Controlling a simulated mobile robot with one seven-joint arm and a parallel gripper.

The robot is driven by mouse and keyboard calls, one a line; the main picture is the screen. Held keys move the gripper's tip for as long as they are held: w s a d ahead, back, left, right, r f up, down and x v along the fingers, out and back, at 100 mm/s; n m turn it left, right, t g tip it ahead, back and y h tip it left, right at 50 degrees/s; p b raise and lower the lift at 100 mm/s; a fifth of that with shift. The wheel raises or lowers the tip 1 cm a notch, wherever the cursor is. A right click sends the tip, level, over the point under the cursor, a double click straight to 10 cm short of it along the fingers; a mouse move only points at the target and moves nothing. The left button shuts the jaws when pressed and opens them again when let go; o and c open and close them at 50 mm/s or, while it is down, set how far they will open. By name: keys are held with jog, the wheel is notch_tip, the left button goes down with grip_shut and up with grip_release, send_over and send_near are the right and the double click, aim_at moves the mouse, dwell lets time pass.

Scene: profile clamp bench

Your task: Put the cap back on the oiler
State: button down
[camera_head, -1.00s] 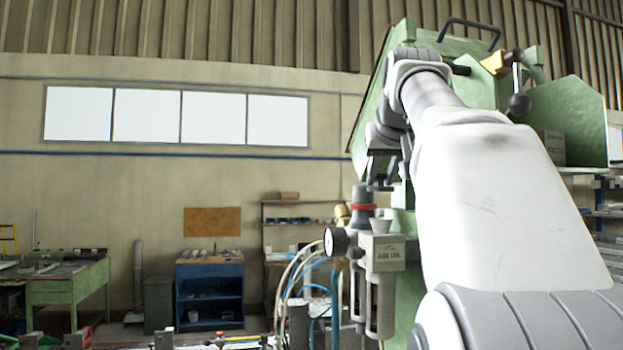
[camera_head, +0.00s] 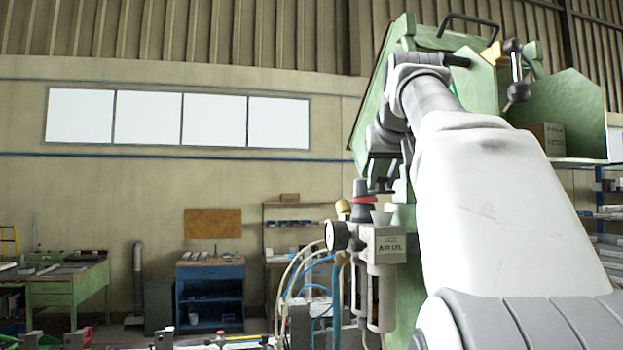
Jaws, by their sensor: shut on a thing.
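The oiler (camera_head: 386,247) is the right-hand part of the air unit, with a grey lettered head and a clear bowl (camera_head: 381,300) below. A small pale funnel-shaped piece (camera_head: 381,217) stands upright on its head. My gripper (camera_head: 381,188) is above this piece, pointing down, with a small gap between them. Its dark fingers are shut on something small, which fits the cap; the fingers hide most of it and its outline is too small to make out.
Just left of the oiler are a regulator knob with a red ring (camera_head: 362,200) and a round gauge (camera_head: 338,235). White and blue hoses (camera_head: 300,275) curve left of them. The green machine housing (camera_head: 560,110) rises behind and right of my arm.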

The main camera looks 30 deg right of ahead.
jog(key=shift+f, duration=0.1)
jog(key=shift+f+b, duration=0.9)
jog(key=shift+f, duration=0.3)
dwell(2.2)
jog(key=shift+c, duration=0.9)
grip_release()
jog(key=shift+r+p, duration=0.1)
jog(key=shift+p, duration=0.2)
jog(key=shift+r+p, duration=2.15)
jog(key=shift+p, duration=0.1)
